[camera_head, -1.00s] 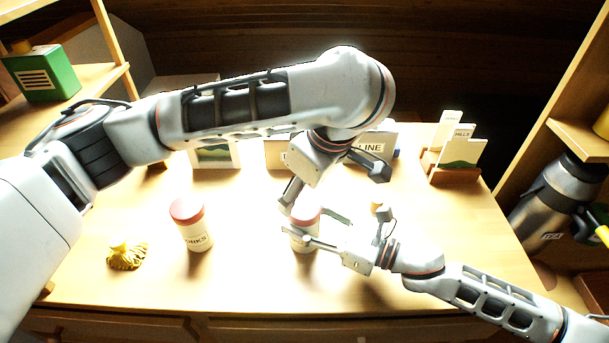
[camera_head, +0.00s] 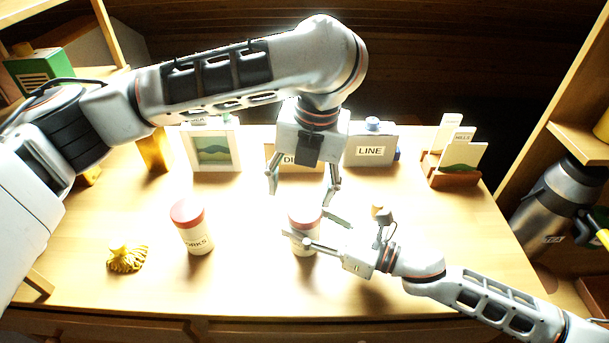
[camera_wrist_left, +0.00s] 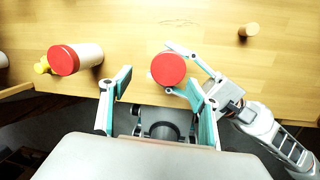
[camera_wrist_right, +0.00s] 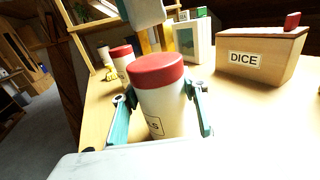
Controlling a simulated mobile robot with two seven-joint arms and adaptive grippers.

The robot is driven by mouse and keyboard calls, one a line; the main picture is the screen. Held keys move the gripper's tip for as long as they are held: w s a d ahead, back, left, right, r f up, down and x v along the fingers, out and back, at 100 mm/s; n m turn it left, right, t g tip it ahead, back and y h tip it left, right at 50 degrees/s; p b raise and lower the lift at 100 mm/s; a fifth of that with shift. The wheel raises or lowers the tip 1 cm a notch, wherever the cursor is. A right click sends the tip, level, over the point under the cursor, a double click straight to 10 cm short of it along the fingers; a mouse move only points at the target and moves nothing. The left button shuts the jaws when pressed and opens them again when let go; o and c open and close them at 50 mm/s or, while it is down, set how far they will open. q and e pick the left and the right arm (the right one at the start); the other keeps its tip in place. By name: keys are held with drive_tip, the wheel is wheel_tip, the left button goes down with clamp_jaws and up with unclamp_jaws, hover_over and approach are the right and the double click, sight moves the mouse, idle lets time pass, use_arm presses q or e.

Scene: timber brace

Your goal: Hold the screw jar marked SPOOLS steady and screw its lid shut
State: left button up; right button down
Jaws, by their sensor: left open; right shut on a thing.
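The screw jar (camera_head: 303,242), white with a red lid, stands upright on the table. My right gripper (camera_head: 312,230) is shut around the jar's body from the right. My left gripper (camera_head: 303,188) is open above the jar, its fingers pointing down and apart from the lid. In the left wrist view the red lid (camera_wrist_left: 168,69) lies just beyond the open fingers.
A similar red-lidded jar (camera_head: 195,238), its label ending in ORKS, stands to the left beside a yellow tasselled thing (camera_head: 127,260). A small wooden cylinder (camera_head: 377,210) is close to my right gripper. A picture frame, DICE box (camera_wrist_right: 258,55) and LINE box (camera_head: 370,152) stand behind.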

sight(304, 209)
use_arm(q)
drive_tip(key=n, duration=0.4)
drive_tip(key=shift+r, duration=0.2)
drive_tip(key=n, duration=0.6)
drive_tip(key=shift+w+r+g+h, duration=0.15)
drive_tip(key=shift+r+g+h, duration=0.15)
drive_tip(key=shift+h, duration=0.1)
drive_tip(key=n, duration=0.4)
drive_tip(key=shift+d+r, duration=0.15)
drive_tip(key=shift+r, duration=0.05)
drive_tip(key=n, duration=0.5)
drive_tip(key=shift+w+d+r+n+g+h, duration=0.15)
drive_tip(key=shift+r+n+g+h, duration=0.15)
drive_tip(key=shift+r+n+h, duration=0.1)
drive_tip(key=shift+f, duration=0.15)
drive_tip(key=shift+f, duration=3.95)
